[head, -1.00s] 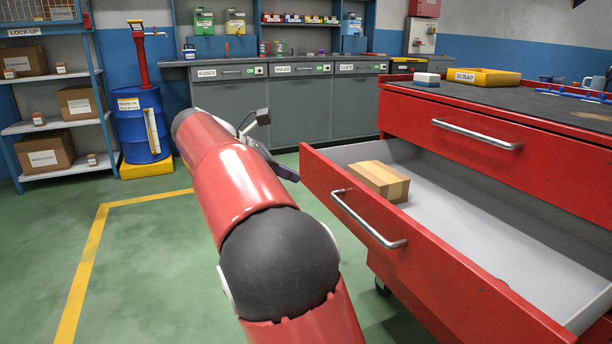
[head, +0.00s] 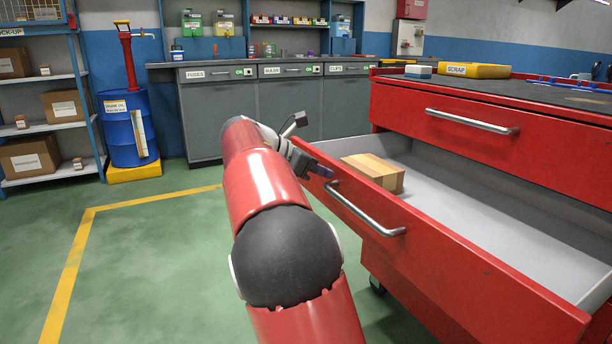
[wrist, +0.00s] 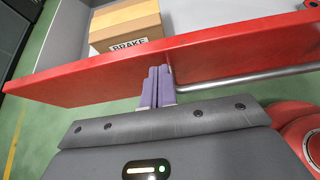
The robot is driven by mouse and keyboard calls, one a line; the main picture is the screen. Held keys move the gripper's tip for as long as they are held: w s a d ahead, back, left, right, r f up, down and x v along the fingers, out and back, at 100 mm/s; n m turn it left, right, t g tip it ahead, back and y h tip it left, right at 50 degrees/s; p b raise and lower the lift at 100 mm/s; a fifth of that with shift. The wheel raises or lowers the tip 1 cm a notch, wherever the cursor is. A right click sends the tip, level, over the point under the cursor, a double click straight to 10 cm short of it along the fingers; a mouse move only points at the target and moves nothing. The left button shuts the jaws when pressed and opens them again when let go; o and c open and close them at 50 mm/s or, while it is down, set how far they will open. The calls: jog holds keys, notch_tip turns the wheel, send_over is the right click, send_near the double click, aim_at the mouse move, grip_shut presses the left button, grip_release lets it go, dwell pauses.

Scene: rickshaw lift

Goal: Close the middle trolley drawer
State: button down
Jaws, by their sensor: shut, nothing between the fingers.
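The red middle trolley drawer (head: 448,258) stands pulled out, with its grey inside showing. Its silver bar handle (head: 365,208) runs along the front and also shows in the wrist view (wrist: 248,79). A cardboard box (head: 372,172) lies in the drawer; in the wrist view it is marked BRAKE (wrist: 126,30). My gripper (head: 325,170) is at the left end of the drawer front, near the top edge. In the wrist view its purple fingers (wrist: 157,72) are together and empty, at the front panel beside the handle's end. I cannot tell if they touch the panel.
The closed upper drawer (head: 480,130) is above, and a yellow SCRAP tray (head: 473,71) is on the trolley top. A blue drum (head: 128,130) and shelves (head: 45,130) stand at the left. Green floor (head: 150,260) is clear left of my arm.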

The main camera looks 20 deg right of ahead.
jog(key=shift+d, duration=0.25)
